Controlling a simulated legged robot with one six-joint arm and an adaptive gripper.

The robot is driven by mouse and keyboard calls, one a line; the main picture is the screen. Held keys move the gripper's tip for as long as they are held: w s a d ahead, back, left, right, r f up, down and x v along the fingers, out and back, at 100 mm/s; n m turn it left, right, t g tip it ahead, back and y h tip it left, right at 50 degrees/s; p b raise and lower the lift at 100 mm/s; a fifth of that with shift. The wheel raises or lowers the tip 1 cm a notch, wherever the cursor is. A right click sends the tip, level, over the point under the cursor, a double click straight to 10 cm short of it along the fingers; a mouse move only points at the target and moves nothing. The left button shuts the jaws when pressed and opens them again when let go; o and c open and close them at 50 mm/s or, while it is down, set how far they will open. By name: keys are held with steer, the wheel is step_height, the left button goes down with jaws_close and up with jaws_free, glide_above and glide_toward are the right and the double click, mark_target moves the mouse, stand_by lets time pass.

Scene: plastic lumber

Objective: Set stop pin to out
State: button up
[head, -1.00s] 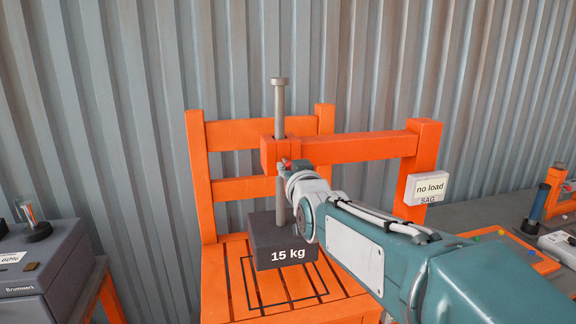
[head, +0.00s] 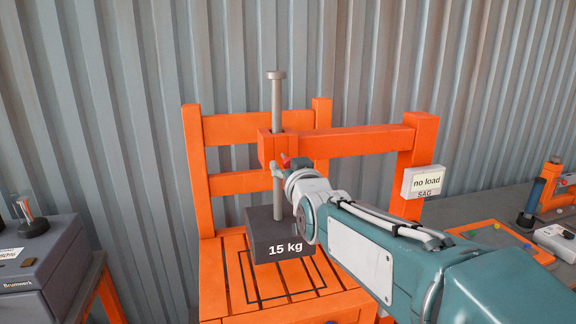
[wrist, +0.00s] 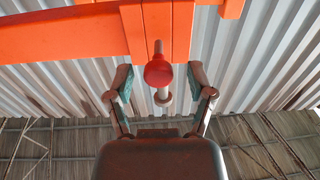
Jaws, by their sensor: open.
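The stop pin shows as a red knob (wrist: 158,71) on a short metal stem at the orange guide block (wrist: 158,25) in the wrist view. In the head view only a small red spot (head: 286,159) of it shows beside the block. My gripper (wrist: 160,85) is open, with one finger on each side of the knob and apart from it. In the head view my gripper (head: 281,169) is just below the block, partly hidden by my wrist. A grey rod (head: 276,100) runs upright through the block to the dark 15 kg weight (head: 270,238).
The weight hangs over or rests on an orange slatted seat (head: 240,290); I cannot tell which. A sign (head: 424,182) reads "no load" and "SAG". A grey machine (head: 40,265) stands at left, and a bench with small items (head: 500,235) at right.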

steer(key=v, duration=1.1)
steer(key=shift+s, duration=0.25)
steer(key=s+d+f+m+g+h, duration=0.1)
steer(key=s+d+f+g+h, duration=0.1)
steer(key=s+d+f+g, duration=0.4)
steer(key=s+d+f+m+g+h, duration=0.2)
steer(key=s+d+f+g, duration=0.3)
steer(key=s+f, duration=0.8)
steer(key=shift+s+d+f+g+h, duration=0.25)
steer(key=shift+d+g+h, duration=0.2)
steer(key=shift+d, duration=0.55)
